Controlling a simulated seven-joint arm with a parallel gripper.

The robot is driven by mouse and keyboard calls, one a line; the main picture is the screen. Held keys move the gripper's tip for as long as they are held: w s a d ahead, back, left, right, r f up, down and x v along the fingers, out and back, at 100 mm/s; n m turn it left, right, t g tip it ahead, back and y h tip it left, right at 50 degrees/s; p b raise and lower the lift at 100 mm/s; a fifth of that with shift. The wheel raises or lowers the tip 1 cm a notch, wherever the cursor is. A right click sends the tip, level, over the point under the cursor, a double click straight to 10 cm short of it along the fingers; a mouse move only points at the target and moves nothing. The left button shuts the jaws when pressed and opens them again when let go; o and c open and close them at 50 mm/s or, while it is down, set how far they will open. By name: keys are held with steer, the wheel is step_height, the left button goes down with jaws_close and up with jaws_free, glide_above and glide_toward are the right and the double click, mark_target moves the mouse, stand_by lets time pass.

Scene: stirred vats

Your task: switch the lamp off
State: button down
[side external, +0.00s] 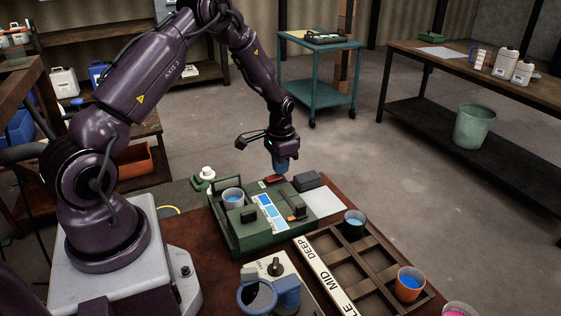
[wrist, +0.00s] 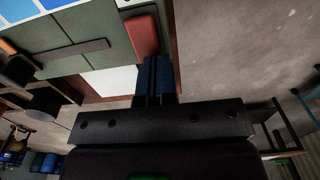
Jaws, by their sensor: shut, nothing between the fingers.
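A green bench device (side external: 240,237) stands on the brown table below my gripper. On its top are a lit blue and white strip (side external: 267,210), a small orange part (side external: 299,211) and a cup of blue liquid (side external: 233,198). A red block (side external: 272,180) sits at its far edge; it also shows in the wrist view (wrist: 142,36). My gripper (side external: 281,170) points down just above and beside the red block. Its blue fingers (wrist: 155,72) are shut and empty, their tips close to the block; contact cannot be told. I cannot tell which part is the lamp.
A black block (side external: 307,180) and a white sheet (side external: 325,202) lie right of the red block. A wooden divided tray (side external: 335,245) holds a dark cup (side external: 354,223) and an orange cup (side external: 409,284). A dial box (side external: 275,267) stands in front. Air above the tray is clear.

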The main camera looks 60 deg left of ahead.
steer(key=shift+w+f, duration=0.1)
steer(key=shift+f, duration=0.15)
steer(key=shift+r, duration=0.15)
steer(key=shift+r, duration=0.75)
step_height(320, 180, up, 14)
steer(key=w, duration=0.2)
steer(key=shift+w, duration=0.15)
steer(key=shift+f, duration=0.1)
